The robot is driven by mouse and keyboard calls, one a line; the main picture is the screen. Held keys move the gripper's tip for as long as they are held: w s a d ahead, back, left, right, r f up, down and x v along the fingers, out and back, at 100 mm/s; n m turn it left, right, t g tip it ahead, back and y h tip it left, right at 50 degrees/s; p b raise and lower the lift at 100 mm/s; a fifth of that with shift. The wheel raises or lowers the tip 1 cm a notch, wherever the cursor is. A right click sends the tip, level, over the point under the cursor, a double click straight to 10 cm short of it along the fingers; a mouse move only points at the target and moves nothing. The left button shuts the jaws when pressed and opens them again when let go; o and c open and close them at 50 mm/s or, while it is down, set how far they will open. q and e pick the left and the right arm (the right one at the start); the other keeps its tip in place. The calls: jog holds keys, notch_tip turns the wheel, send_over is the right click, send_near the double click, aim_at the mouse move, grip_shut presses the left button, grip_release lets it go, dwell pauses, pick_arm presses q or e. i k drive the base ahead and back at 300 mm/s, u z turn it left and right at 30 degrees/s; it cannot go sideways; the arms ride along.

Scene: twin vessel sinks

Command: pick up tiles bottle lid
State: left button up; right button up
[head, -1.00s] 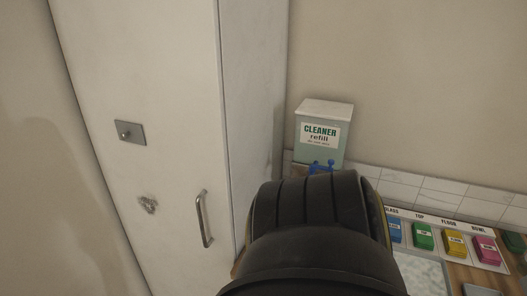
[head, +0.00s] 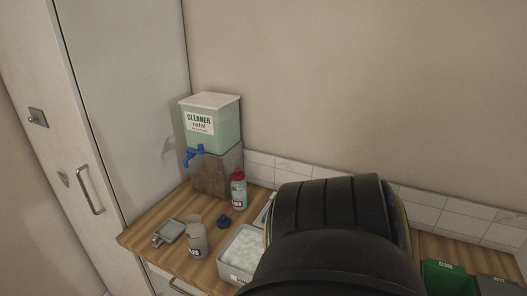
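A dark blue lid (head: 224,221) lies loose on the wooden counter, between two bottles. The grey bottle (head: 196,238) to its left stands upright with no cap on; its label is partly readable and seems to end in "LES". The bottle with a red cap (head: 238,176) stands upright behind and to the right of the lid. Neither of my grippers is in view. A large black part of mine fills the lower middle and hides the counter behind it.
A cleaner refill dispenser (head: 211,123) with a blue tap (head: 194,156) stands on a brown block (head: 215,174). A green bin (head: 448,279) is at lower right.

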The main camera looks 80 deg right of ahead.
aim_at(223, 223)
jog(key=k, duration=0.5)
jog(key=z, duration=0.7)
